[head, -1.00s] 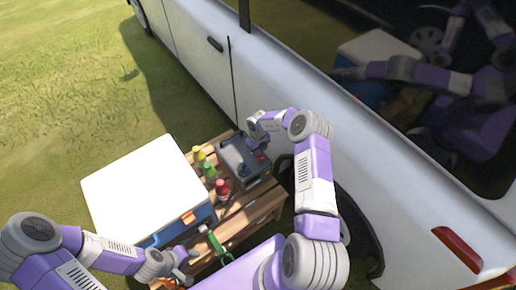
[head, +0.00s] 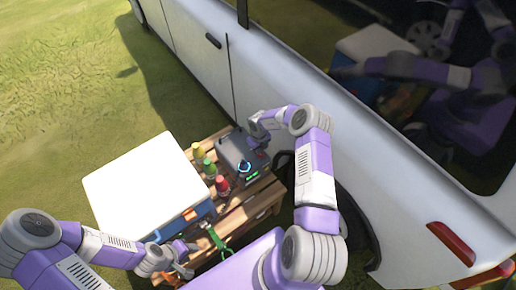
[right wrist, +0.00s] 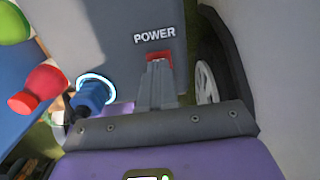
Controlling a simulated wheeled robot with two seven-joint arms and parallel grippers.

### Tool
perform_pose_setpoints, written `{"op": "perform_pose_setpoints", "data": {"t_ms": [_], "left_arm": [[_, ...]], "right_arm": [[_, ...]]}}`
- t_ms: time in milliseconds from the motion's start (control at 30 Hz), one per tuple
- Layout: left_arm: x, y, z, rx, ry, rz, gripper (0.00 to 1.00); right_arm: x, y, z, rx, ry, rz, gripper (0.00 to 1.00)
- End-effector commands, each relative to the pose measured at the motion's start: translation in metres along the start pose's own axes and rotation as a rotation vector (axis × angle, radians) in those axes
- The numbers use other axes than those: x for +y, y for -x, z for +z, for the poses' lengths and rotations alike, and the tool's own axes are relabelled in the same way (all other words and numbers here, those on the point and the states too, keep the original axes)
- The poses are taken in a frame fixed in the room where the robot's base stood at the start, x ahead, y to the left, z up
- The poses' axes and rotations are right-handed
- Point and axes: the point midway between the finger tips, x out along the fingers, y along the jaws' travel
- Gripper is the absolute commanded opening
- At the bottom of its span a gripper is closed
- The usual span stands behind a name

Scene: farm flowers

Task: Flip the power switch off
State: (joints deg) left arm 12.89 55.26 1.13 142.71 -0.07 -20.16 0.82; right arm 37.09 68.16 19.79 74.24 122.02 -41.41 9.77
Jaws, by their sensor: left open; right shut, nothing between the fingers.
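The grey power box (head: 232,152) stands on the wooden table beside the van. In the right wrist view, the red switch (right wrist: 159,56) sits just below the word POWER. My right gripper (right wrist: 157,70) is shut, its fingertips at the switch and partly covering it; I cannot tell whether they touch it. A blue plug (right wrist: 92,97) sits in the glowing ring left of the fingers. My left gripper (head: 186,261) is open, low at the table's near side, away from the box.
A white-lidded cooler (head: 143,185) stands left of the box. Several coloured bottles (head: 209,168) stand between them. A green strap-like item (head: 216,239) lies near my left gripper. The white van (head: 290,90) closes off the right side; grass is open to the left.

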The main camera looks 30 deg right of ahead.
Motion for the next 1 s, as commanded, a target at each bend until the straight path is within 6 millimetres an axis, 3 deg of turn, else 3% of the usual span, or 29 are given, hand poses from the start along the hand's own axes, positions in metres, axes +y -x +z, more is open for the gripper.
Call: {"op": "perform_pose_setpoints", "data": {"t_ms": [33,167,367,700,1000], "left_arm": [[0.002,0.004,0.0,0.0,0.0,0.0,0.43],[0.007,0.017,0.001,0.0,0.0,0.0,0.43],[0.016,0.042,0.002,0.0,0.0,0.0,0.43],[0.021,0.056,0.003,0.0,0.0,0.0,0.43],[0.022,0.06,0.003,0.0,0.0,0.0,0.43]], "right_arm": [[0.0,-0.003,-0.011,0.029,-0.001,0.002,0.0],[0.0,0.015,-0.009,0.021,-0.001,0.002,0.0],[-0.001,0.05,-0.003,0.003,-0.002,-0.003,0.0],[0.0,0.122,-0.002,-0.001,-0.001,-0.003,0.0],[0.0,0.141,-0.001,-0.002,-0.001,-0.002,0.0]]}}
